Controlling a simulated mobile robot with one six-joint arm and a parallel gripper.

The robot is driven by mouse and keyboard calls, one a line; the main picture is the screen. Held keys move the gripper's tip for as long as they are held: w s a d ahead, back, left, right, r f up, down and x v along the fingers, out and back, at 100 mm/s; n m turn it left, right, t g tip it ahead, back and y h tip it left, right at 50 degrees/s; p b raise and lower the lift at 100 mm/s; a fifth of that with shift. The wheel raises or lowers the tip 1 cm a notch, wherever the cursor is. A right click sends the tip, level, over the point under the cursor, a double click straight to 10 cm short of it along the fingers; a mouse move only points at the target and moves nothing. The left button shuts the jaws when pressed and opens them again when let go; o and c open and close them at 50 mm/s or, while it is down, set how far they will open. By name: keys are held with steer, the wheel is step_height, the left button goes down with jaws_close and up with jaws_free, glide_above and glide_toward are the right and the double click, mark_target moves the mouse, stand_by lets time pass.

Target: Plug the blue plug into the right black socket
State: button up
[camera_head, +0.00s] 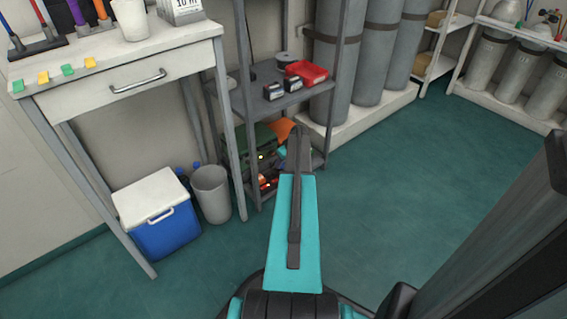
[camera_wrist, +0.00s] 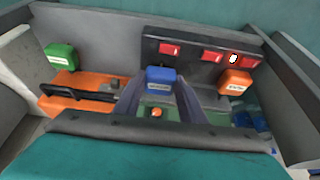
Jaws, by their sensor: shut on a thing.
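The blue plug (camera_wrist: 160,79), a small block with a pale label, is at the middle of the wrist view, between the fingertips of my gripper (camera_wrist: 158,88). My gripper is shut on it. Behind it stands a dark panel (camera_wrist: 195,70) with red tags along its top. An orange block (camera_wrist: 236,82) with a label is at the panel's right part, and a green block (camera_wrist: 60,55) is to the left. I cannot make out the black sockets, nor whether the plug touches the panel. In the head view my arm hides the gripper and plug.
Grey walls enclose the space in the wrist view; an orange case (camera_wrist: 78,82) with a dark handle lies at the left. The head view shows a grey shelf rack (camera_head: 246,105), a blue cooler (camera_head: 166,236), a bin (camera_head: 211,195), tall cylinders (camera_head: 341,60) and clear floor at right.

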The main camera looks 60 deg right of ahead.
stand_by(0.3)
steer(key=shift+s, duration=0.1)
stand_by(1.7)
steer(key=shift+f, duration=1)
stand_by(2.5)
steer(key=o, duration=1.3)
steer(key=shift+c, duration=0.2)
steer(key=shift+r, duration=0.1)
steer(key=p+v, duration=0.5)
steer(key=v, duration=0.8)
steer(key=shift+s+a+r, duration=0.15)
steer(key=shift+s+a, duration=0.1)
steer(key=shift+s, duration=0.05)
